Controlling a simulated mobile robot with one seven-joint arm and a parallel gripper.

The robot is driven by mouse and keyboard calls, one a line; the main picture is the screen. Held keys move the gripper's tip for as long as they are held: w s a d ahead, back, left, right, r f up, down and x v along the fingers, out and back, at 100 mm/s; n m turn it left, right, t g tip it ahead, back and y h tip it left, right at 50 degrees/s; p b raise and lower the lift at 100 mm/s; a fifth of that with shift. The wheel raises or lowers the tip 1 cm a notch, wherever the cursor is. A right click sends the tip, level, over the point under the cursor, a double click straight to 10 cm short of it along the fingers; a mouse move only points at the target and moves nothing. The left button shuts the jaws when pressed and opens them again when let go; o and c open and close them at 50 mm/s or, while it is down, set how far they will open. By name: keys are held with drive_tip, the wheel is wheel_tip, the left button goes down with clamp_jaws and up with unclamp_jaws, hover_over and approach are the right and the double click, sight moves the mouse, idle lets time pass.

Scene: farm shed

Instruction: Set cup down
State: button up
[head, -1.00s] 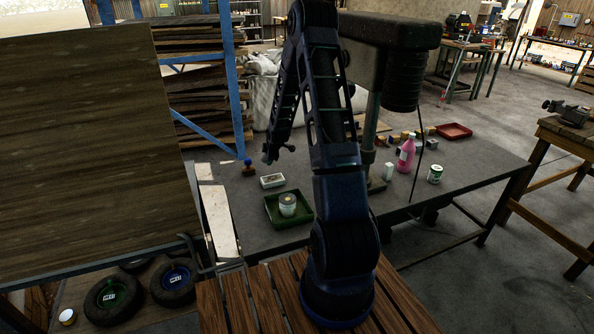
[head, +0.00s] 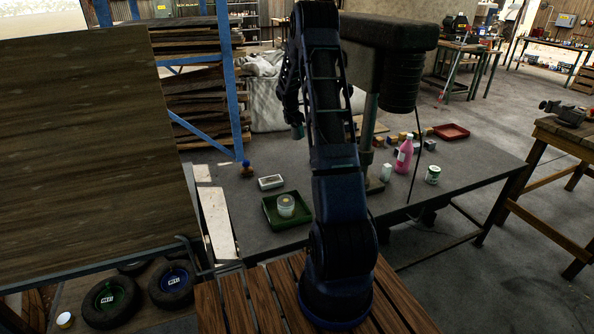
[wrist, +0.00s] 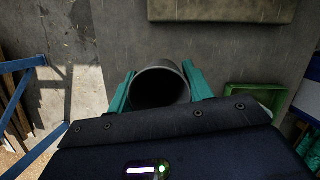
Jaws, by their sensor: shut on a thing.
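The cup is a dark grey hollow cylinder (wrist: 161,86), seen in the wrist view with its open mouth toward the camera. My gripper (wrist: 160,84) has its two teal fingers against the cup's left and right sides, shut on it. A grey surface shows beyond the cup. In the head view, my gripper (head: 297,132) hangs above the far part of the grey workbench (head: 330,212). The cup is too small and too hidden by the arm there to make out clearly.
A green tray (head: 270,221) holds a pale can (head: 286,205). A pink bottle (head: 404,156), a green-white can (head: 433,174) and a red tray (head: 451,131) stand right. A drill press column (head: 371,120) is close.

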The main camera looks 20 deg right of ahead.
wheel_tip(320, 180, down, 19)
drive_tip(key=shift+f, duration=0.15)
idle(0.5)
drive_tip(key=o, duration=1.1)
drive_tip(key=shift+f, duration=0.1)
